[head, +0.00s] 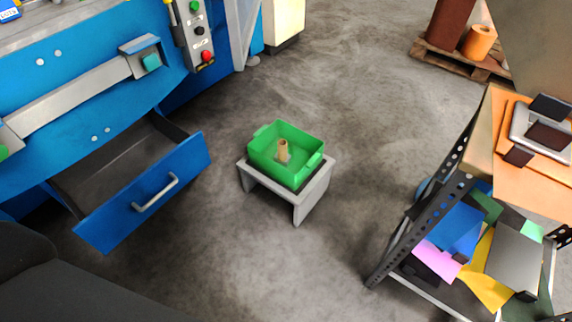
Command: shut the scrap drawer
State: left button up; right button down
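The scrap drawer (145,192) is a blue-fronted drawer low in the blue machine at the left of the head view. It stands pulled open, with its dark inside showing and looking empty where visible. A silver bar handle (155,192) is on its front face. Neither of my grippers shows in the view. A dark rounded shape at the bottom left corner covers the floor in front of the drawer's near end.
A green bin (270,158) holding a small tan cylinder (283,151) stands on a grey stool (312,190) right of the drawer. A shelf rack (425,225) with coloured sheets stands at the right. A pallet (465,65) is at the back. Floor between is clear.

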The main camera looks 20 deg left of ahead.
aim_at(112, 191)
jog(key=u, duration=1.6)
jog(key=i+l, duration=0.15)
jog(key=i, duration=0.6)
jog(key=j+u, duration=0.05)
